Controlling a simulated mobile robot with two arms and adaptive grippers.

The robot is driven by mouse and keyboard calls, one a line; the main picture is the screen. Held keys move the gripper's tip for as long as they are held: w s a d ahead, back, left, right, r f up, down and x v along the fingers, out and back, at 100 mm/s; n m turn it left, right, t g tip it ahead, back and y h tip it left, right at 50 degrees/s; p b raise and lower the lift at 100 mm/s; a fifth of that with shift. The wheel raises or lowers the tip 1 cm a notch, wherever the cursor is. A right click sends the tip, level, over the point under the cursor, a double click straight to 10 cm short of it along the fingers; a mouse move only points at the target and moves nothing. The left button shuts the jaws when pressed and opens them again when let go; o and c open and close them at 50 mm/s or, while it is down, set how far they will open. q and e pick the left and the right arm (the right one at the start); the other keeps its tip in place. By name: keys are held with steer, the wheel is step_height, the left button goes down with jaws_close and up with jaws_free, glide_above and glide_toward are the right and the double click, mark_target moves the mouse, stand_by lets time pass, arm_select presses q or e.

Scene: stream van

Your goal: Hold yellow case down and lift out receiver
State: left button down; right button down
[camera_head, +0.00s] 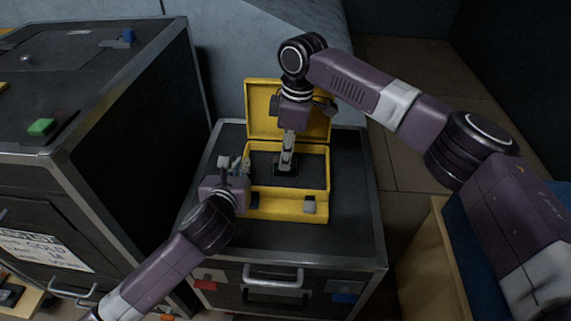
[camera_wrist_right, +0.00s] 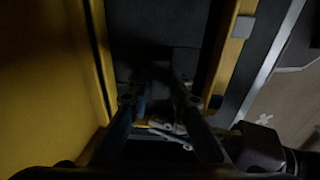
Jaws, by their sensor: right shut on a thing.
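The yellow case (camera_head: 257,212) stands open on a dark flight case, its lid (camera_head: 260,102) raised at the back. Dark foam (camera_head: 313,172) fills the inside. My right gripper (camera_head: 286,167) reaches down into the middle of the case and is shut on a dark block, seemingly the receiver (camera_wrist_right: 160,72). Its fingers (camera_wrist_right: 160,90) hide part of it, and I cannot tell whether it is clear of the foam. My left gripper (camera_head: 234,164) is at the case's left edge. I cannot tell whether its fingers touch the rim or are open.
The flight case (camera_head: 352,205) has bare top to the right of the yellow case. A taller black case (camera_head: 90,110) stands on the left, with a green block (camera_head: 41,127) and a blue piece (camera_head: 129,36) on top. A wooden-edged blue bin (camera_head: 430,255) is at right.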

arm_select(q)
steer(key=c, duration=2.1)
jaws_free()
arm_select(e)
step_height(320, 180, up, 10)
arm_select(q)
steer(key=v, duration=1.1)
steer(key=shift+s, duration=0.2)
steer(key=shift+s+r, duration=0.15)
steer(key=shift+s, duration=0.15)
